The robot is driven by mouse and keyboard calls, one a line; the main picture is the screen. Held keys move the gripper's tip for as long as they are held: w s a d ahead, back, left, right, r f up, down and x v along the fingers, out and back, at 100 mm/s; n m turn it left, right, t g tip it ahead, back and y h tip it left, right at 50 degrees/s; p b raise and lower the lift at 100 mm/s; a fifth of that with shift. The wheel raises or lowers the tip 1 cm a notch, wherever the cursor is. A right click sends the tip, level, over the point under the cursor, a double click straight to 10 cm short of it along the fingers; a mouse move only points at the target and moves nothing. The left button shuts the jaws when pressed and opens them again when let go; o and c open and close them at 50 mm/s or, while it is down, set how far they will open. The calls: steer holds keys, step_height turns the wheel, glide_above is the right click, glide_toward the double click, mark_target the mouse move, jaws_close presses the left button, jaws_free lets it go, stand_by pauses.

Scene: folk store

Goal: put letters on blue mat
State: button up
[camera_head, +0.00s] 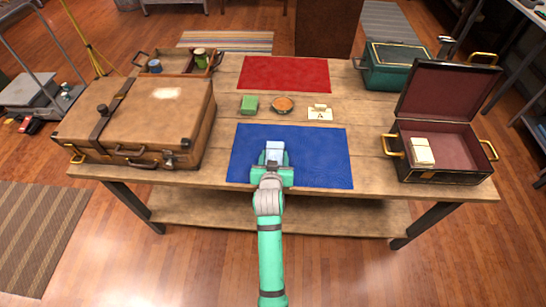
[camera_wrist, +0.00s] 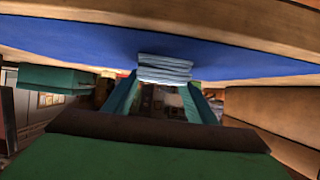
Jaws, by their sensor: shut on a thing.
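The blue mat (camera_head: 323,160) lies flat on the near middle of the wooden table. My gripper (camera_head: 273,157) is over the left-middle part of the mat, shut on a pale bundle of letters (camera_head: 275,147). In the wrist view the bundle (camera_wrist: 165,68) shows as a layered, bluish-white stack between the two green fingers, right against the blue of the mat (camera_wrist: 75,40). I cannot tell whether it touches the mat. The fingers hide part of the stack.
A brown suitcase (camera_head: 140,115) stands left, an open dark case (camera_head: 455,145) with a cream stack (camera_head: 420,151) right. A teal case (camera_head: 393,68) stands back right.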

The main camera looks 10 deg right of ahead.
steer(key=shift+f, duration=0.15)
steer(key=o, duration=1)
steer(key=shift+a, duration=0.1)
steer(key=shift+o, duration=0.4)
steer(key=shift+a, duration=0.1)
steer(key=shift+w, duration=0.1)
steer(key=v, duration=1.2)
steer(key=s+a+f+n+t+y, duration=0.1)
steer(key=s+a+f, duration=0.2)
steer(key=s, duration=0.6)
steer(key=s+a+f+n+t+y, duration=0.1)
steer(key=s+a+f+n, duration=0.2)
steer(key=s, duration=0.5)
steer(key=s+a+r, duration=0.1)
steer(key=s+r, duration=0.1)
steer(key=s, duration=0.6)
steer(key=s+a+r+t+y, duration=0.1)
steer(key=s+a+r, duration=0.1)
steer(key=s, duration=0.7)
steer(key=shift+a+m+y, duration=0.2)
steer(key=shift+m+y, duration=0.1)
steer(key=shift+m, duration=0.1)
